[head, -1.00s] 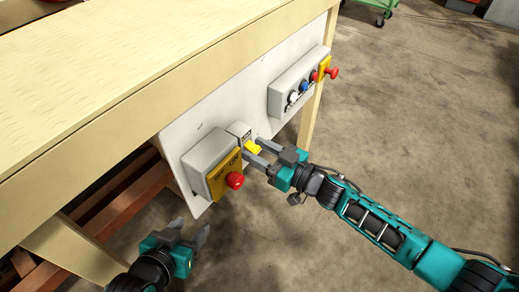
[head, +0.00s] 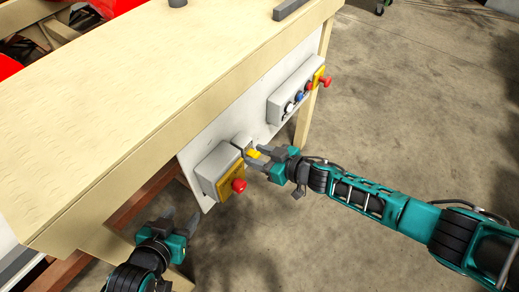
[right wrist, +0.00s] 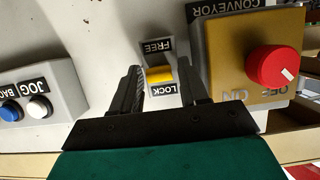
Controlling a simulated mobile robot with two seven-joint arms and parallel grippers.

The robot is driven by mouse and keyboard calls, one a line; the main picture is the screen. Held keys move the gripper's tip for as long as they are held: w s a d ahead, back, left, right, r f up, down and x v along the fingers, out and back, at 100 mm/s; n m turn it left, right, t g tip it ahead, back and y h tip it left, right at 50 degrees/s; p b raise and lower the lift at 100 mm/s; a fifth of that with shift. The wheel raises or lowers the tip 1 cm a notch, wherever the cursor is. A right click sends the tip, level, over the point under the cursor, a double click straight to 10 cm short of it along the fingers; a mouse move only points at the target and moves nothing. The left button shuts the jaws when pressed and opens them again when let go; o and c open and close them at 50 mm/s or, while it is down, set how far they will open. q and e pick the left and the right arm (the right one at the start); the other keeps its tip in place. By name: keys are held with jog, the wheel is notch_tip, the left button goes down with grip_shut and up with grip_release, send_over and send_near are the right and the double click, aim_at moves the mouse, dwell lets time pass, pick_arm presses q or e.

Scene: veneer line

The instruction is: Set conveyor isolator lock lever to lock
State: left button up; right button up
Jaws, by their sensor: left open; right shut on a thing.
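The yellow lock lever (head: 254,154) sits on a small grey mount on the white panel under the table. In the right wrist view the yellow lever (right wrist: 159,74) lies between an upside-down FREE label (right wrist: 158,47) and a LOCK label (right wrist: 163,89); which setting it is at I cannot tell. My right gripper (head: 260,157) is at the lever, shut on it, with one finger on each side in the wrist view (right wrist: 160,80). My left gripper (head: 181,222) is open and empty, below and left of the conveyor switch box.
Beside the lever is the conveyor isolator box (head: 213,166) with a red knob (head: 239,186) on a yellow plate. Up and to the right is a grey button box (head: 293,92) with a red knob. The wooden tabletop (head: 140,80) overhangs the panel.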

jog(key=o, duration=1)
jog(key=shift+c, duration=0.2)
jog(key=shift+s+d, duration=0.15)
jog(key=shift+d, duration=0.05)
jog(key=p+v, duration=0.2)
jog(key=v, duration=1)
jog(key=shift+r+p, duration=0.25)
jog(key=shift+p, duration=0.15)
jog(key=shift+s+d, duration=0.1)
jog(key=shift+s, duration=0.05)
